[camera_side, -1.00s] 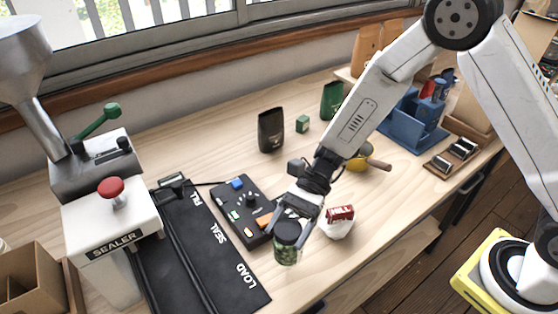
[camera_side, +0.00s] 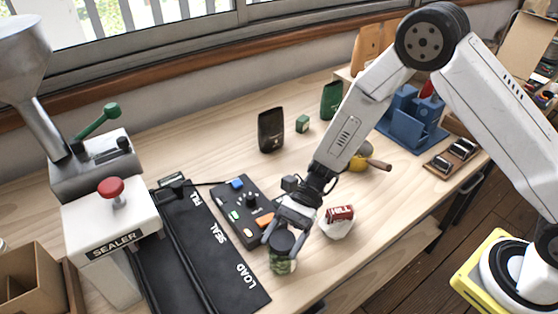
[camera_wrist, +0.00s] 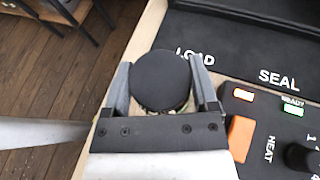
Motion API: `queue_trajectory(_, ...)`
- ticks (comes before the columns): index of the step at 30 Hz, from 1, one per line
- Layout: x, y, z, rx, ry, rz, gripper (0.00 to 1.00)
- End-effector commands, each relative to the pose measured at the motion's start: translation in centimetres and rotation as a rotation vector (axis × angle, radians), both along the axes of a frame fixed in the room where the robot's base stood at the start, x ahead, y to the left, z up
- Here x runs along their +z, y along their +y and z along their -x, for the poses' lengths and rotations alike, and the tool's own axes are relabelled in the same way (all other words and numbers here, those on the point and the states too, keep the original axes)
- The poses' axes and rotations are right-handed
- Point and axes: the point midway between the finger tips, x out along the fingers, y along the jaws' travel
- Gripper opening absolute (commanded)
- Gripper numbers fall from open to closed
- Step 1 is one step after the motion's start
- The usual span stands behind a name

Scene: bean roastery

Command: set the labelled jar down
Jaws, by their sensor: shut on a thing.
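The jar (camera_side: 280,266) has a dark round lid and a green, mottled body. A paler patch shows on its side, too small to read. My gripper (camera_side: 285,239) is shut around the jar near its lid, pointing down. In the wrist view the black lid (camera_wrist: 160,80) sits between the two fingers of my gripper (camera_wrist: 162,88), and the lid hides most of the body. The jar is at the front of the wooden table (camera_side: 330,262), right of the LOAD end of the black mat (camera_side: 215,262). I cannot tell whether its base touches the wood.
A control box (camera_side: 243,212) with an orange switch stands close behind the jar. A white bag with a red label (camera_side: 338,222) is to the right. The sealer (camera_side: 112,236) stands at the left. The table's front edge is near the jar.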

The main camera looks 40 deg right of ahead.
Motion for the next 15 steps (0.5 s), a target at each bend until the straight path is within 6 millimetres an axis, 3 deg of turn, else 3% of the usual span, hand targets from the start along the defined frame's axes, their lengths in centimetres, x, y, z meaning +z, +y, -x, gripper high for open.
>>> queue_trajectory(11, -0.34, 0.0, 0.0, 0.0, 0.001, -0.001, 0.01)
queue_trajectory(12, -0.33, 0.0, 0.01, 0.0, 0.001, 0.0, 0.88)
queue_trajectory(13, -0.32, -0.01, 0.01, 0.0, 0.001, 0.0, 0.98)
queue_trajectory(15, -0.31, 0.0, 0.01, 0.0, 0.001, 0.0, 1.0)
